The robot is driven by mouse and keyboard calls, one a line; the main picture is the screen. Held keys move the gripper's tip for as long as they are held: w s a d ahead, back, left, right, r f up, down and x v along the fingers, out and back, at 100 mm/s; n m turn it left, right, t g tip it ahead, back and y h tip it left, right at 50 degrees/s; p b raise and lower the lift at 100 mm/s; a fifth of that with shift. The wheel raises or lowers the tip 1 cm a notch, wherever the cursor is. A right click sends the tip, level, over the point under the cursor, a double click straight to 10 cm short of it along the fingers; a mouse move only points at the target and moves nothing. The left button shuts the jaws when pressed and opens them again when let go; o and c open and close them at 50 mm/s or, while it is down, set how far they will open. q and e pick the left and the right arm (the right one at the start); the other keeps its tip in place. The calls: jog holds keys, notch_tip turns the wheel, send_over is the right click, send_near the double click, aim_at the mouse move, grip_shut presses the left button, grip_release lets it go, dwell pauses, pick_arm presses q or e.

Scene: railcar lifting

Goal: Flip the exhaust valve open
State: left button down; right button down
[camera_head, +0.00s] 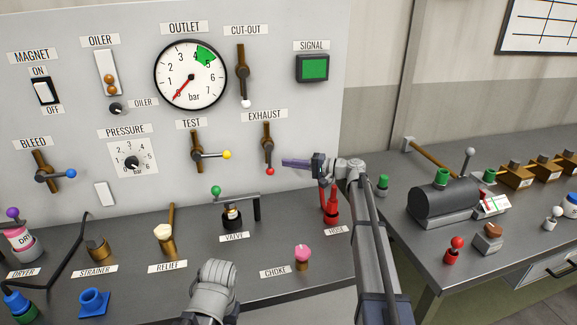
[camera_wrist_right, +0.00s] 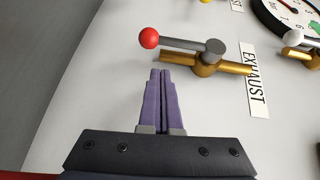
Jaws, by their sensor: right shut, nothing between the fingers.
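The exhaust valve (camera_head: 267,146) is on the panel under its EXHAUST label (camera_head: 265,115). It has a brass pipe and a grey lever with a red ball end (camera_head: 270,171). The lever hangs down, roughly along the pipe. In the right wrist view the red ball (camera_wrist_right: 149,38) and lever (camera_wrist_right: 183,44) lie just past my fingertips. My right gripper (camera_head: 284,163) has purple fingers, is shut and empty, and is just right of the red ball. In the wrist view its fingertips (camera_wrist_right: 161,73) are close to the pipe's end; I cannot tell whether they touch. My left gripper is not in view.
The test valve (camera_head: 197,153) with a yellow ball is left of the exhaust valve. The cut-out valve (camera_head: 242,74) is above. Below, on the bench, stand the valve with a green ball (camera_head: 216,190), a red hose part (camera_head: 331,205) and the pink-topped choke (camera_head: 302,255).

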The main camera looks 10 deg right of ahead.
jog(key=v, duration=1)
jog(key=shift+d+f, duration=0.3)
jog(key=shift+d, duration=0.05)
jog(key=shift+w, duration=0.1)
